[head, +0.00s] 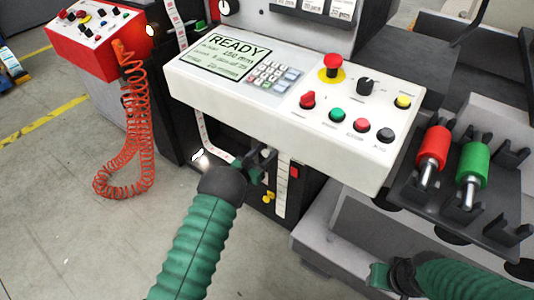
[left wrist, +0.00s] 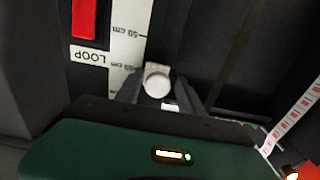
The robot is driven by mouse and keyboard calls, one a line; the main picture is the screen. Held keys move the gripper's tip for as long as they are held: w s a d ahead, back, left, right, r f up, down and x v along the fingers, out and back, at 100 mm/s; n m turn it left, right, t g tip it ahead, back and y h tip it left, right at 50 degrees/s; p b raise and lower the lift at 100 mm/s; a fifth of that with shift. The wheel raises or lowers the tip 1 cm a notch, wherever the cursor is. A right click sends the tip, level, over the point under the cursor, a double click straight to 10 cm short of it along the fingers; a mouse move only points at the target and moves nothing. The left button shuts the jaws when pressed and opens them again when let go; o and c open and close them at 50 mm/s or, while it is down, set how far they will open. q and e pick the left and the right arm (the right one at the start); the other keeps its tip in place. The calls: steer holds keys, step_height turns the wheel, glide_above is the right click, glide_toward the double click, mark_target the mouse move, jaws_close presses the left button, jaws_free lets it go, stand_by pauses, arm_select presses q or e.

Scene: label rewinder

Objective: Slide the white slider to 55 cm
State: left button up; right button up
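The white slider (left wrist: 157,82) shows as a round pale knob in the left wrist view, beside a white scale strip (left wrist: 130,40). The strip reads 50 cm, with another mark, seemingly 55 cm, near the knob's level. My left gripper (left wrist: 158,92) has one finger on each side of the knob, close against it, and appears shut on it. In the head view my left gripper (head: 262,165) is below the control panel, at the machine's front; the slider is mostly hidden there. My right gripper (head: 382,277) is low at the right, its fingers unclear.
The white control panel (head: 285,100) with a READY display overhangs the left gripper. A red block (left wrist: 85,18) and a LOOP label (left wrist: 88,55) lie beside the scale. A coiled red cable (head: 130,150) hangs at the left.

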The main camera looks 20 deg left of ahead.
arm_select(q)
steer(key=shift+o, duration=0.6)
steer(key=shift+s, duration=0.15)
steer(key=shift+s+a+p, duration=0.15)
steer(key=shift+s+p, duration=0.15)
steer(key=shift+s, duration=0.05)
steer(key=p+v, duration=0.5)
steer(key=v, duration=1.1)
steer(key=shift+a, duration=0.15)
steer(key=shift+f, duration=0.2)
